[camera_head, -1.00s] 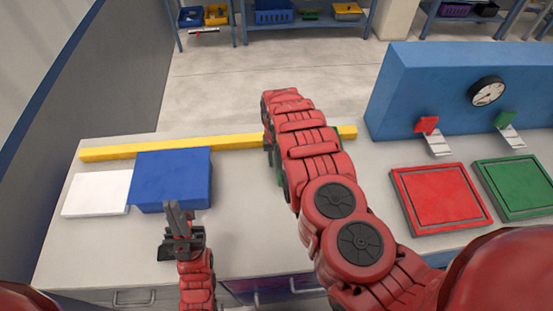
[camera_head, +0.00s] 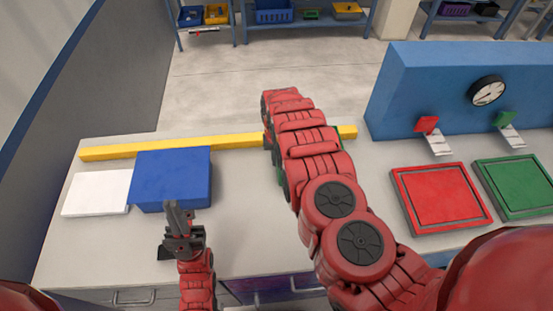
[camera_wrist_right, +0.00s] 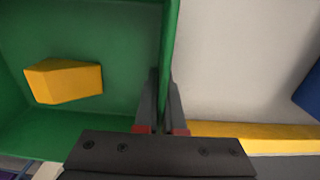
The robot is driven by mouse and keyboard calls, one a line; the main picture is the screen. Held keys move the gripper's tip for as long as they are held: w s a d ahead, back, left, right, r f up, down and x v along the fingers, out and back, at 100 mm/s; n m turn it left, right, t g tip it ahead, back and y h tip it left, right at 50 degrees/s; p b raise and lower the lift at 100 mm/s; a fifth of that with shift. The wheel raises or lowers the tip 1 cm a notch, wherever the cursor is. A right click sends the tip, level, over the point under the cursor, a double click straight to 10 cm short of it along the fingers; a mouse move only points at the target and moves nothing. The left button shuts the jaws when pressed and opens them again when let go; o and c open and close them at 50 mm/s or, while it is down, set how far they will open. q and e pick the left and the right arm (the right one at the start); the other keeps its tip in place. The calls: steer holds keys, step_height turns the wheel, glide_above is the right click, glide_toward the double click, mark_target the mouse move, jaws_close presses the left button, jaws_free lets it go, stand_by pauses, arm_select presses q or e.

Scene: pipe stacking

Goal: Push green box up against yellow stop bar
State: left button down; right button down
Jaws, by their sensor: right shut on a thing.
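The green box (camera_wrist_right: 120,70) is open-topped and holds a yellow block (camera_wrist_right: 65,82) in the right wrist view. In the head view my right arm hides nearly all of it; only slivers of green (camera_head: 280,172) show. My right gripper (camera_wrist_right: 164,85) is shut on the box's side wall, one finger on each side. The yellow stop bar (camera_head: 115,153) runs along the back of the table; it also shows in the right wrist view (camera_wrist_right: 260,136). Whether box and bar touch is hidden. My left gripper (camera_head: 178,218) is in front of the blue block; its opening is unclear.
The blue block (camera_head: 172,178) and a white plate (camera_head: 97,192) lie at the left of the table (camera_head: 240,235). A red pad (camera_head: 440,197) and a green pad (camera_head: 515,186) are at the right, before a blue panel (camera_head: 440,85) with a gauge. Bare table lies between.

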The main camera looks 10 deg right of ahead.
stand_by(0.5)
steer(key=c, duration=0.9)
jaws_free()
steer(key=shift+c, duration=0.2)
steer(key=shift+r, duration=0.1)
step_height(320, 180, up, 8)
steer(key=shift+r+b, duration=0.2)
steer(key=shift+b, duration=0.95)
step_height(320, 180, up, 9)
steer(key=p, duration=0.7)
steer(key=shift+f, duration=0.15)
